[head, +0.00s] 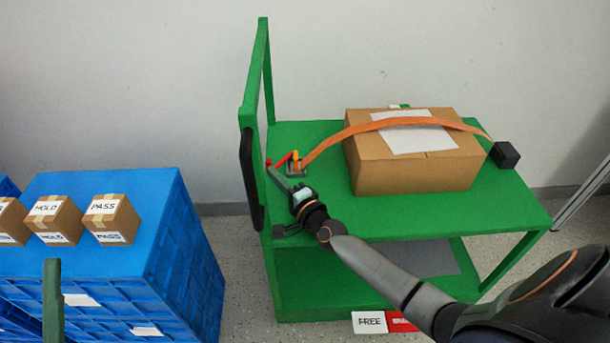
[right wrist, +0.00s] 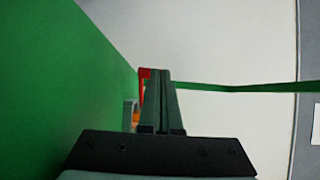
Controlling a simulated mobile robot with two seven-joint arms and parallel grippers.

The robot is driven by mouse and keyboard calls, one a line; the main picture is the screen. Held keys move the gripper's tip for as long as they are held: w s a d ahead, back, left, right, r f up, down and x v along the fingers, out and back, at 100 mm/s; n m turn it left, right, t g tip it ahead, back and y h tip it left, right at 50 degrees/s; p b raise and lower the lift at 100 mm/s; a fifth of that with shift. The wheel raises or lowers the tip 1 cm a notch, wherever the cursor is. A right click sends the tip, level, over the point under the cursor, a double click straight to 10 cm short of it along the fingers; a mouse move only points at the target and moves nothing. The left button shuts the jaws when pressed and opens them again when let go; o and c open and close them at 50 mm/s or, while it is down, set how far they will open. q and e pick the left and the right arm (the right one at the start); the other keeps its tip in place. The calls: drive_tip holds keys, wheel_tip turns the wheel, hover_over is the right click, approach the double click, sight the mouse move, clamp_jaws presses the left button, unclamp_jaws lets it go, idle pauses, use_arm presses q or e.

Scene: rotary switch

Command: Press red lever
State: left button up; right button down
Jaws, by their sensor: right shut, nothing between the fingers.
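A red lever (head: 283,160) shows on the green cart beside a small grey fitting (head: 295,170) with an orange-yellow upright part. My right gripper (head: 272,172) is shut and empty, with its fingertips close to the lever's left end. In the right wrist view the shut fingers (right wrist: 160,75) point away from the camera. The red lever (right wrist: 144,74) shows just left of the fingertips; I cannot tell whether they touch. The fitting is mostly hidden behind the fingers there.
A cardboard box (head: 415,170) sits on the cart (head: 500,210) under an orange strap (head: 370,126). The cart's upright frame (head: 255,90) stands left of my gripper. Blue crates (head: 150,210) with small boxes are at the left. FREE (head: 370,323) and red (head: 403,323) labels are low down.

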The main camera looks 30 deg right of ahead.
drive_tip(key=shift+s, duration=0.35)
drive_tip(key=s, duration=0.2)
drive_tip(key=s+p, duration=0.1)
drive_tip(key=s, duration=0.1)
drive_tip(key=shift+d, duration=0.25)
use_arm(q)
drive_tip(key=w+f+n+g+y, duration=0.1)
drive_tip(key=w+f+n+y, duration=0.1)
drive_tip(key=f+y, duration=0.1)
drive_tip(key=w+a+f+n+g+y+p, duration=0.1)
drive_tip(key=w+f+n+y, duration=0.1)
drive_tip(key=f, duration=0.4)
drive_tip(key=shift+w+f+y, duration=0.2)
drive_tip(key=shift+w+y, duration=0.15)
drive_tip(key=shift+y, duration=0.05)
use_arm(e)
drive_tip(key=s, duration=0.7)
drive_tip(key=shift+s+d, duration=0.35)
use_arm(q)
drive_tip(key=shift+s, duration=0.1)
use_arm(e)
drive_tip(key=shift+s, duration=0.1)
